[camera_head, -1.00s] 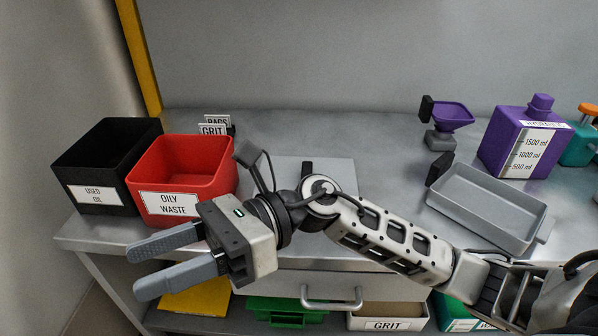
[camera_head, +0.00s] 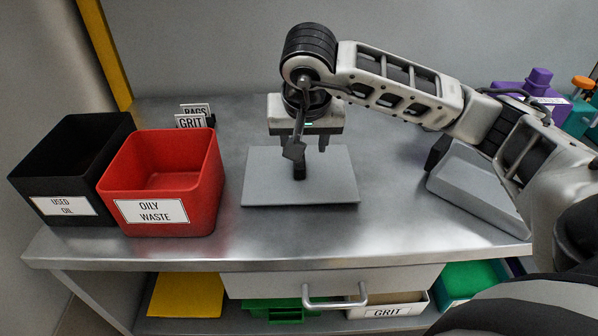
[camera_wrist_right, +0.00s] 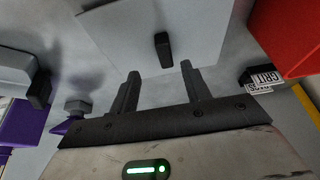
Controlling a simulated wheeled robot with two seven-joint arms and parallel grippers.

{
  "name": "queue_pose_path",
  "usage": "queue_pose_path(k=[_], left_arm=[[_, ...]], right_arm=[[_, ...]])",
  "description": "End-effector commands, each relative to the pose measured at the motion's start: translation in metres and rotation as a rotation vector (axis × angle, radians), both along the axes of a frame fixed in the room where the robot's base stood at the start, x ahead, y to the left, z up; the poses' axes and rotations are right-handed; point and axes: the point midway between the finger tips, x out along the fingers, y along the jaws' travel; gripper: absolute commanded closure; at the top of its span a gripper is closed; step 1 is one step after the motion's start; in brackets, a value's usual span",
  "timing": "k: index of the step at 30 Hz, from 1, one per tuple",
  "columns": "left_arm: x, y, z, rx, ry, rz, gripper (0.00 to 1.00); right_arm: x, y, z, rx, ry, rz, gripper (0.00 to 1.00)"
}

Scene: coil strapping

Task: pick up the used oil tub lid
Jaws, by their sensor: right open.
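The lid (camera_head: 335,185) is a flat grey square plate with a small upright black handle (camera_head: 299,172) at its middle. It lies on the metal table, right of the red bin. My right gripper (camera_head: 307,146) is open and points down over the plate, just behind the handle in the head view. In the right wrist view the open fingers (camera_wrist_right: 160,72) point toward the handle (camera_wrist_right: 162,50), which lies just beyond the fingertips and roughly between them. The lid (camera_wrist_right: 205,35) shows around it. The black used oil tub (camera_head: 65,205) stands open at the far left. My left gripper is not in view.
The red oily waste bin (camera_head: 155,210) stands between the tub and the lid. Small grit and rags signs (camera_head: 192,118) stand behind it. Table in front of the lid is clear.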

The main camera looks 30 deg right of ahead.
Motion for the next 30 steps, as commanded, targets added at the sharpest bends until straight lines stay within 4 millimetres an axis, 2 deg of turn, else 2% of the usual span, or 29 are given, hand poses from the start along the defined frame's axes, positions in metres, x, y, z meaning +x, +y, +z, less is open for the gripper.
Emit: queue_pose_path(k=[3, 11, 19, 28, 29, 30], left_arm=[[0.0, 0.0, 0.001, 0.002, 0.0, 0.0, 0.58], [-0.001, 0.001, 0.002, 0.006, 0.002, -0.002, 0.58], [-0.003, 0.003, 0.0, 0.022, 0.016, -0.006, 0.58], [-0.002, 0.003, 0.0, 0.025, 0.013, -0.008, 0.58], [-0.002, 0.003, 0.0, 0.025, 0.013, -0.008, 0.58], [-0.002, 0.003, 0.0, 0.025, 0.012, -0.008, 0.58]], right_arm=[[0.006, -0.004, -0.018, 0.001, 0.003, -0.001, 0.53], [0.014, -0.006, -0.035, 0.002, 0.003, -0.001, 0.53], [0.032, -0.013, -0.068, 0.002, 0.004, -0.001, 0.53], [0.035, -0.014, -0.075, 0.002, -0.001, 0.0, 0.53], [0.035, -0.014, -0.075, 0.002, -0.001, 0.0, 0.55], [0.035, -0.014, -0.075, 0.002, -0.001, 0.0, 0.67]])
